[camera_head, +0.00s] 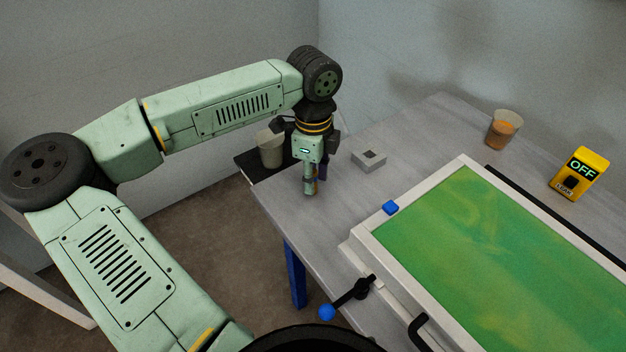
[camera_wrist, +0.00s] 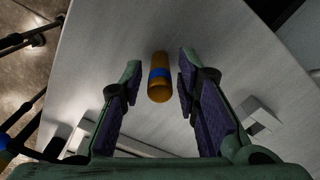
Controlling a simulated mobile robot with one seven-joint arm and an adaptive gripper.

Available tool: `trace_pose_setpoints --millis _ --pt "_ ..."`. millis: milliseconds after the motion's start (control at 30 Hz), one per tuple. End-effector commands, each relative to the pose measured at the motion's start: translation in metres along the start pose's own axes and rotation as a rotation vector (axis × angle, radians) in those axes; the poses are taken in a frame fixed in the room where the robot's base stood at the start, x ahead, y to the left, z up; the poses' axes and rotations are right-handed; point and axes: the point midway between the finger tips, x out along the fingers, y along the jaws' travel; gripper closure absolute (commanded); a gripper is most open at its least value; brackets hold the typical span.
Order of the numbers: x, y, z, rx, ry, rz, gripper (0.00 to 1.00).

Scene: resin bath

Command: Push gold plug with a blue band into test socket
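The gold plug with a blue band (camera_wrist: 159,78) lies between my two fingertips in the wrist view, with a gap on each side. I cannot tell whether it stands or lies on the table. My gripper (camera_wrist: 161,68) is open around it. In the head view, my gripper (camera_head: 314,185) points down low over the table's near left corner, and its fingers mostly hide the plug. The test socket, a pale grey block with a dark square opening (camera_head: 369,159), sits to the right of my gripper. It also shows at lower right in the wrist view (camera_wrist: 260,117).
A pale cup (camera_head: 270,150) stands behind my gripper. An orange-filled cup (camera_head: 502,128) and yellow OFF box (camera_head: 580,173) stand farther back.

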Motion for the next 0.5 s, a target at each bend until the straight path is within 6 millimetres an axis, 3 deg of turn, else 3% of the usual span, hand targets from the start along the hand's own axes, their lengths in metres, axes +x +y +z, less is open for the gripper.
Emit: trace_pose_setpoints --millis 400,500 --pt "-0.0004 -0.0001 0.0001 0.0 0.0 0.0 1.0" --pt "-0.0004 -0.0001 0.0001 0.0 0.0 0.0 1.0"
